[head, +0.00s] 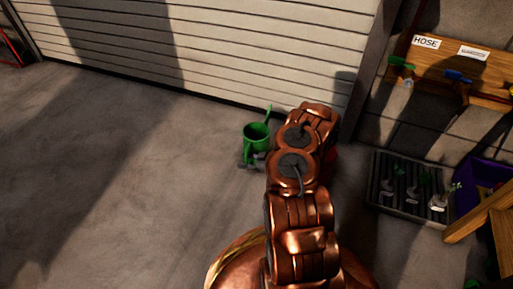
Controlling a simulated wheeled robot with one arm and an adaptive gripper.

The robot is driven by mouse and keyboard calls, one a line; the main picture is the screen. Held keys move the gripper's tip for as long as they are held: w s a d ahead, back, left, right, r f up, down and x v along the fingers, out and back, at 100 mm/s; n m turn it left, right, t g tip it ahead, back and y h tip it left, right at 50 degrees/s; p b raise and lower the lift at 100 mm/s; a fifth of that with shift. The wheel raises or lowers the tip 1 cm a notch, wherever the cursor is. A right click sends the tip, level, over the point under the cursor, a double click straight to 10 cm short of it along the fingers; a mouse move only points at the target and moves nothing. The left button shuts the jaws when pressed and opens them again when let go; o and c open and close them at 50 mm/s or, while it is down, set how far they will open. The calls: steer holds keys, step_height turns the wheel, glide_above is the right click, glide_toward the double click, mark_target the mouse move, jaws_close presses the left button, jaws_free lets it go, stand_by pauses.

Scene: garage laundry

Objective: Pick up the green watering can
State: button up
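The green watering can (255,132) is on the concrete floor in front of the garage door, just left of my copper-coloured arm. Its open top and a thin green part sticking up toward the door are visible. My arm reaches out from the bottom of the view and hides the can's right side. Small dark grey parts, which look like my gripper (257,159), show low at the can, between it and the arm. The fingers are too small and too covered to tell whether they are open or shut, or whether they touch the can.
The white slatted garage door (215,45) closes off the back. At right, a wooden rack labelled HOSE (480,72) hangs above a dark slatted tray (385,205) with several small items. A purple bin (468,205) and wooden planks (478,222) stand beside it. The floor at left is clear.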

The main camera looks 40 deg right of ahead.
jaws_close()
